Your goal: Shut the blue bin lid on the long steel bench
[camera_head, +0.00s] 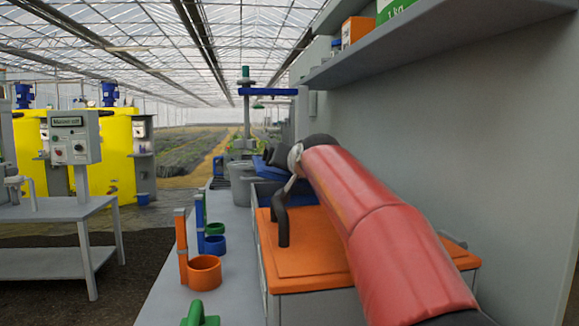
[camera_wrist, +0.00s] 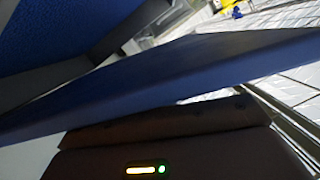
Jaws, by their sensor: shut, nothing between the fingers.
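The blue bin lid (camera_head: 277,176) shows in the head view as a tilted blue panel just past the orange-lidded bin, partly hidden by my arm. Below it is part of the blue bin (camera_head: 264,193); most of it is hidden. In the wrist view the lid (camera_wrist: 150,85) is a broad blue slab crossing the picture at a slant, very close to my gripper (camera_wrist: 168,122). My gripper is shut and empty, with its dark body at the bottom of that view. I cannot tell whether it touches the lid. The long steel bench (camera_head: 225,290) runs away from me.
An orange-lidded bin (camera_head: 310,262) stands in front, under my red arm. Orange (camera_head: 204,272), blue (camera_head: 214,244) and green (camera_head: 215,229) cup holders line its left side. A shelf (camera_head: 450,38) overhangs at the right along the grey wall (camera_head: 490,150). A grey bucket (camera_head: 242,182) stands farther back.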

